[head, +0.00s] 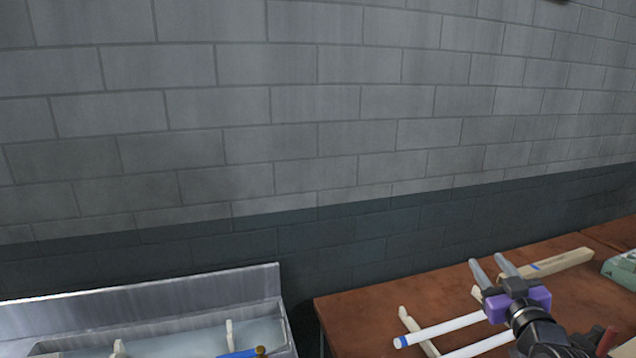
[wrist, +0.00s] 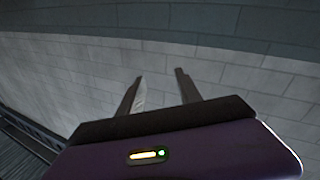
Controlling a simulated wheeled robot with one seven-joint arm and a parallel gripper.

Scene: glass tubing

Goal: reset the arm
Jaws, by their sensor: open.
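My gripper (head: 492,267) shows at the lower right of the head view, with a purple body and two grey fingers pointing up and to the left. The fingers are apart with nothing between them. In the wrist view my gripper (wrist: 158,84) also shows open and empty, with only the block wall (wrist: 75,75) beyond the fingertips. In the head view my gripper appears above the brown table (head: 370,305), overlapping it in the picture.
White tubes, one a blue-tipped tube (head: 440,330), lie by wooden supports (head: 415,328) on the table. A wooden bar (head: 550,266) and a green object (head: 622,268) are farther right. A metal sink or trough (head: 150,305) stands left, holding a blue-ended item (head: 240,354).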

